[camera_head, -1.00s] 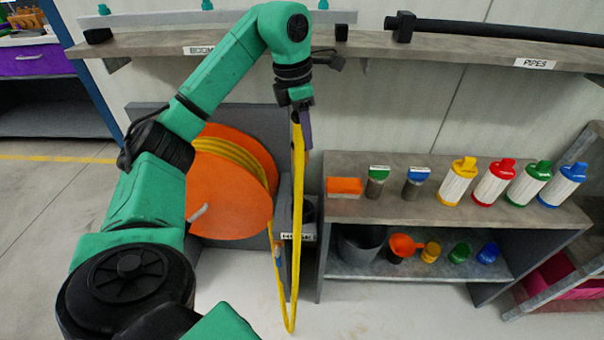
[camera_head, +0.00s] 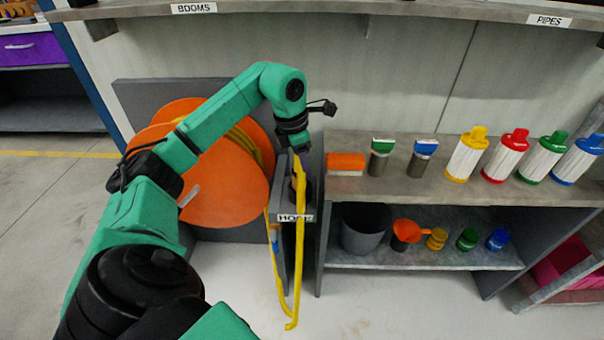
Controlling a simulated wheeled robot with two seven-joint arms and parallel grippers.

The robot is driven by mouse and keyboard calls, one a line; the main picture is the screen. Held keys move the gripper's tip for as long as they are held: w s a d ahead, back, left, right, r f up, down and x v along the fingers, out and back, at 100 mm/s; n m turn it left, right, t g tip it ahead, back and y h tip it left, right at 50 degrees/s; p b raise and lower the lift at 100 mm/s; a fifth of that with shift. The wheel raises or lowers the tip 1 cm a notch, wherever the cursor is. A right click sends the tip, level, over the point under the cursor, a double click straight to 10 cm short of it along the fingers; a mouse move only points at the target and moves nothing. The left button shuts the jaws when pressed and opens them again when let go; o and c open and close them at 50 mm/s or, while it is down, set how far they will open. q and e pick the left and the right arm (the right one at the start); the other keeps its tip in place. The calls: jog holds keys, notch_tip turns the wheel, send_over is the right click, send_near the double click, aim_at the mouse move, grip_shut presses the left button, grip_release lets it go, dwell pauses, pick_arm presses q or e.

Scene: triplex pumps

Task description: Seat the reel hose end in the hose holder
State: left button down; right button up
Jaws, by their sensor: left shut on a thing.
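My left gripper (camera_head: 297,162) is shut on the upper end of the yellow hose (camera_head: 299,245), just above the hose holder. The hose hangs down from it, loops near the floor and runs back up toward the orange reel (camera_head: 225,185) on the left. The hose holder (camera_head: 284,197) is a grey bracket with a dark round opening and a HOSE label, right of the reel. The hose passes in front of the holder and its label. The hose tip is hidden at the gripper, so I cannot tell whether it touches the holder. My right gripper is out of view.
Right of the holder stands a shelf unit (camera_head: 400,192) with an orange block, brushes and several coloured bottles on top. A grey bucket (camera_head: 363,228) and small containers stand below. A wall shelf (camera_head: 330,7) runs above. The floor in front is clear.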

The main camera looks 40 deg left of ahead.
pick_arm(q)
jog(key=c, duration=0.5)
grip_release()
jog(key=shift+s+d+f+g, duration=0.1)
jog(key=shift+s+f+g, duration=0.1)
jog(key=shift+f, duration=0.35)
jog(key=shift+s+d+f+g, duration=0.1)
jog(key=shift+s+f, duration=0.05)
jog(key=shift+f, duration=0.4)
jog(key=shift+c, duration=0.2)
jog(key=shift+o, duration=0.2)
jog(key=shift+w+a+f, duration=0.25)
jog(key=shift+a, duration=0.05)
jog(key=shift+r, duration=0.3)
